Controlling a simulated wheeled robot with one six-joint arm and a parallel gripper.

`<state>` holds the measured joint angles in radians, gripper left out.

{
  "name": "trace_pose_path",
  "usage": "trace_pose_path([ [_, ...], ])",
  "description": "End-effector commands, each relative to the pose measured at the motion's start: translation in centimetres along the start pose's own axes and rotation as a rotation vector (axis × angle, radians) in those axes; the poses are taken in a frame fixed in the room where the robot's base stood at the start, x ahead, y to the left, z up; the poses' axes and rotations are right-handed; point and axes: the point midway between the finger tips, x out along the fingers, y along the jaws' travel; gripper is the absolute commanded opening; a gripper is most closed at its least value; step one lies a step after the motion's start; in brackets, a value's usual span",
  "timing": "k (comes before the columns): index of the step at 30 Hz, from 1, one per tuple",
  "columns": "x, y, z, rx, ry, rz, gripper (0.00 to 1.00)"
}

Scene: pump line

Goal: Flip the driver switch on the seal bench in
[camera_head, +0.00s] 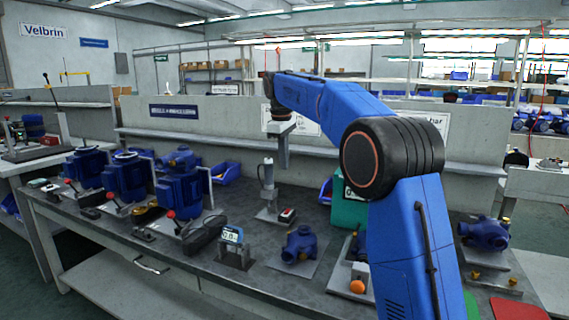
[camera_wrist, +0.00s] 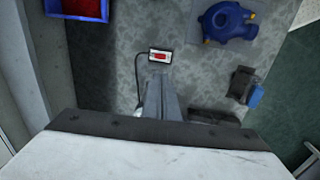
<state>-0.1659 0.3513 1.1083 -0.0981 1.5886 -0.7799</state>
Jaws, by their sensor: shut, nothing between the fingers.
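The driver switch (camera_head: 287,215) is a small box with a red rocker on the grey bench top, at the foot of an upright grey driver (camera_head: 267,178). The switch also shows in the wrist view (camera_wrist: 160,56), just beyond my fingertips, with a dark cable running from its left side. Which way the rocker is tipped is too small to tell. My gripper (camera_head: 283,168) is shut and empty, pointing down above the bench near the driver. In the wrist view my gripper (camera_wrist: 157,78) partly hides the bench below the switch.
Several blue pumps (camera_head: 126,176) stand at left. A blue bin (camera_head: 226,173) is behind, and a green box (camera_head: 348,208) is to the right. The bench around the switch is fairly clear.

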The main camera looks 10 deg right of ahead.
Motion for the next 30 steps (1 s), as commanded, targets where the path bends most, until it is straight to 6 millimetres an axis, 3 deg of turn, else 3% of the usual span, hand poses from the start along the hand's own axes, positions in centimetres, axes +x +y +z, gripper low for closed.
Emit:
trace_pose_path([
  [10,3.1,0.5,-0.1,-0.001,0.001,0.05,0.0],
  [23,3.7,0.6,-0.1,-0.001,0.002,0.056,0.0],
  [30,6.7,0.8,-0.1,0.0,0.0,0.055,0.0],
])
